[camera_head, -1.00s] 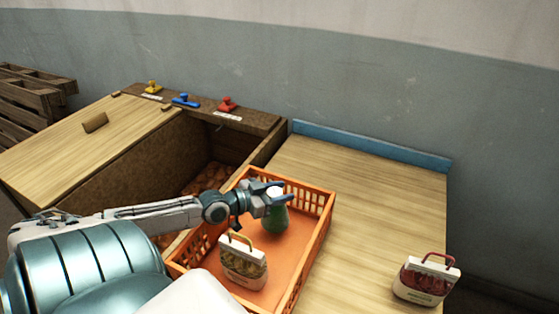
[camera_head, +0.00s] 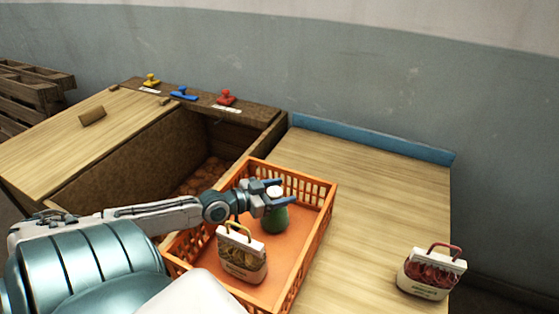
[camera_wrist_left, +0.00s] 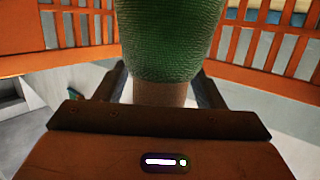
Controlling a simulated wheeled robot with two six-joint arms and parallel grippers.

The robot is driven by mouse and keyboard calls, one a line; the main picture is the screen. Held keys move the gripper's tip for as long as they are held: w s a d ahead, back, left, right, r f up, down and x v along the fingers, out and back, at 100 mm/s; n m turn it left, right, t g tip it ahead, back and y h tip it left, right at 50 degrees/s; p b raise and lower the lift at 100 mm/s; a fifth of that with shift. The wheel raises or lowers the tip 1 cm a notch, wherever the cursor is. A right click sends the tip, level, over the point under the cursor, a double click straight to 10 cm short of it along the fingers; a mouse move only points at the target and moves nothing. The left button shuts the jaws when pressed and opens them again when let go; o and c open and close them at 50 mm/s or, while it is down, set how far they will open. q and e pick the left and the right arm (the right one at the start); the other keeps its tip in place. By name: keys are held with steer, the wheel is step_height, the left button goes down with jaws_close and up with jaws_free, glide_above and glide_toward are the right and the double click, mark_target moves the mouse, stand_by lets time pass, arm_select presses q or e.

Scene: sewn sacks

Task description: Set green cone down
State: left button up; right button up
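The green cone (camera_head: 275,220), a green sewn sack with a pale top, stands upright inside the orange crate (camera_head: 325,222), near its back right, apparently on the crate floor. My left gripper (camera_head: 275,192) is around its pale top, with a finger on either side. In the left wrist view the cone's green textured body (camera_wrist_left: 168,40) and its narrower brownish neck (camera_wrist_left: 160,93) lie between the fingers, with slim gaps beside the neck. The fingers look open. My right gripper is in no view.
A sack with a yellow handle (camera_head: 241,258) stands in the crate's front part. A sack with a red handle (camera_head: 431,275) stands on the table (camera_head: 385,195) to the right. A brown bin (camera_head: 130,155) is left, with yellow, blue and red handled pieces behind it.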

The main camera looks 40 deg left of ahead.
arm_select(q)
steer(key=shift+s+r+p, duration=0.15)
steer(key=shift+r+p, duration=0.1)
steer(key=shift+p, duration=0.15)
steer(key=shift+s+a+r+p, duration=0.1)
steer(key=shift+s+a+p, duration=0.05)
steer(key=shift+s+p, duration=0.2)
steer(key=p+v, duration=0.3)
steer(key=v, duration=0.2)
steer(key=shift+s, duration=0.15)
steer(key=shift+s+a, duration=0.25)
steer(key=shift+s, duration=0.25)
